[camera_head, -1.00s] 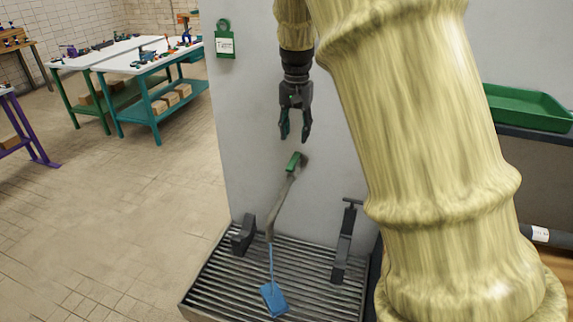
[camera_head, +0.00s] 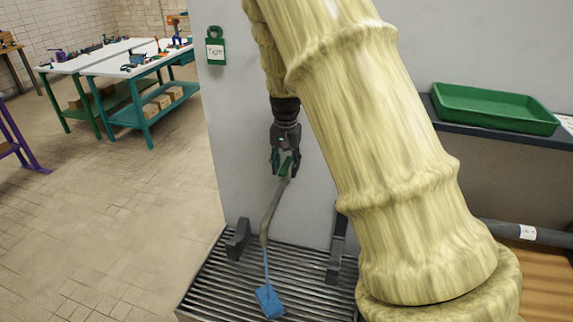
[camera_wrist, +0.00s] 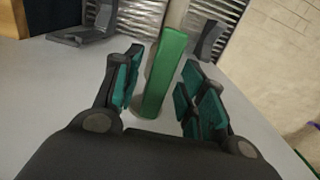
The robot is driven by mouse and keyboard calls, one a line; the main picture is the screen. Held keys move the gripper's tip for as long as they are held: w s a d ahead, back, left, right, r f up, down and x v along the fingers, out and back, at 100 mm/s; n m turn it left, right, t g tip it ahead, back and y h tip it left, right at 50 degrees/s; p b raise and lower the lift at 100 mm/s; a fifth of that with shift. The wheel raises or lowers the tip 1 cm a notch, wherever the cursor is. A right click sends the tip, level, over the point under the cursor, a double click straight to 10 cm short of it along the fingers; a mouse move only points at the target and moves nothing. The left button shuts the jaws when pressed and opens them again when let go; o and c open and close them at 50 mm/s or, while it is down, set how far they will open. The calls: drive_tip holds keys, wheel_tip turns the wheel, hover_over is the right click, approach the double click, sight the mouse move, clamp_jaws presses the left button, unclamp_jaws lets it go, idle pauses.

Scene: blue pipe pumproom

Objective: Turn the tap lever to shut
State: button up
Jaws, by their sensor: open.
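The tap has a green lever (camera_head: 285,166) at the top of a bent grey spout (camera_head: 271,212) on the pale wall panel. My gripper (camera_head: 284,172) is open at the lever, pointing down.
A slatted metal grating (camera_head: 265,275) lies below, with a dark bracket (camera_head: 238,240) at the left and another dark bar (camera_head: 338,245) at the right. A green tag (camera_head: 215,47) hangs on the panel. A green tray (camera_head: 495,108) sits on a right shelf.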

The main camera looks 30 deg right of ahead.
drive_tip(key=shift+f, duration=0.2)
clamp_jaws()
drive_tip(key=shift+d, duration=0.15)
